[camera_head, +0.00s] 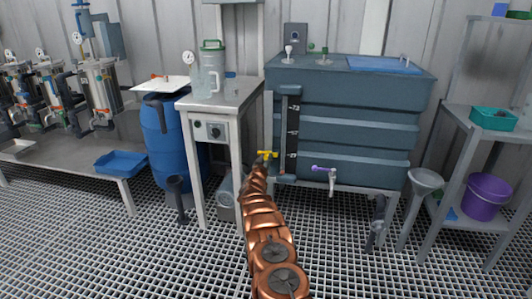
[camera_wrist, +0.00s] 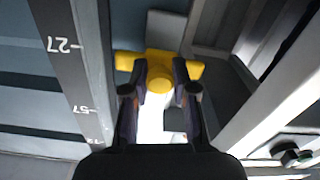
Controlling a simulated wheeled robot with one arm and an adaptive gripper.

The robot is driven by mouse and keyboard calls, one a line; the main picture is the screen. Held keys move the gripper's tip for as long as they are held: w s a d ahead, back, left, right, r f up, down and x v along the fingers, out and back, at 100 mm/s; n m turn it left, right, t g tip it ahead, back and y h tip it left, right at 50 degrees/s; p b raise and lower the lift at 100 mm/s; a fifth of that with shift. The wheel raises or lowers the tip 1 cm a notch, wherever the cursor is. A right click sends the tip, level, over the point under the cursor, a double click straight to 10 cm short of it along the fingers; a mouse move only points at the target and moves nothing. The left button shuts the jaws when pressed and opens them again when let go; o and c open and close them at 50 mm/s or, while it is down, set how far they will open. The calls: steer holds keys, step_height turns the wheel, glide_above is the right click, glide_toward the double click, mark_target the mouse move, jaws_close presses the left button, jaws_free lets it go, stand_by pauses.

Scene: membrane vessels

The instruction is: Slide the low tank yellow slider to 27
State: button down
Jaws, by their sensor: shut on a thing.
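The yellow slider (camera_head: 268,154) sits low beside the dark scale strip (camera_head: 292,125) on the front left of the blue-grey tank (camera_head: 350,120). My gripper (camera_head: 262,163) is at the slider. In the wrist view the yellow slider (camera_wrist: 158,58) is a crossbar with a round knob between the two fingers. My gripper (camera_wrist: 160,92) is shut on it. The scale strip (camera_wrist: 75,75) at the left shows the marks 27 and 57, with a further mark partly cut off. The slider is beside the strip, close to the 27 mark; its exact reading is hard to tell.
A purple-handled tap (camera_head: 325,170) sticks out of the tank to the right of the slider. A grey stand (camera_head: 222,100) with a control box and a blue barrel (camera_head: 165,140) are at the left. The grating floor (camera_head: 350,260) in front is mostly clear.

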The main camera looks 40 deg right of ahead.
steer(key=shift+s+d+f, duration=0.1)
stand_by(0.3)
steer(key=c, duration=0.9)
jaws_free()
steer(key=shift+d+f, duration=0.1)
steer(key=shift+f, duration=0.15)
steer(key=shift+a+r, duration=0.1)
steer(key=shift+a, duration=0.2)
steer(key=shift+v, duration=1.05)
steer(key=v, duration=0.9)
steer(key=shift+s+a, duration=0.15)
steer(key=shift+a, duration=0.05)
